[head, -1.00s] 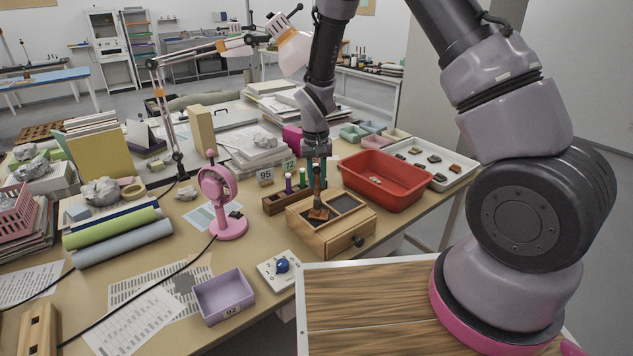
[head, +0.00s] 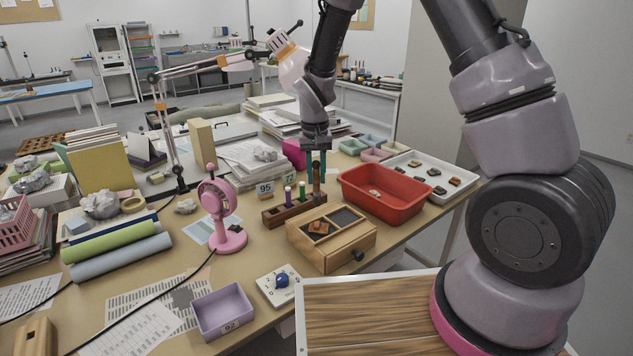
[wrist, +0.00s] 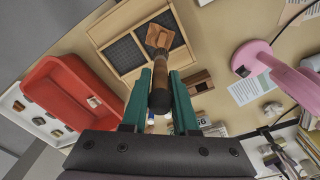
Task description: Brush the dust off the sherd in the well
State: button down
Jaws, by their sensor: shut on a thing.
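The orange-brown sherd (head: 319,227) lies in the left well of the wooden box (head: 334,255). The right well shows only its dark lining. My gripper (head: 316,165) is shut on a brush (head: 317,183) with a brown handle, held pointing down. In the head view the brush's lower end is higher than the sherd and apart from it. In the wrist view the brush (wrist: 162,85) sits between the green fingers (wrist: 160,78), and its far end overlaps the sherd (wrist: 158,36). I cannot tell how much dust is on the sherd.
A wooden rack (head: 280,214) with upright tubes stands just behind the box.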

aim_at(316, 164)
jog(key=shift+r, duration=0.1)
jog(key=shift+r, duration=1.45)
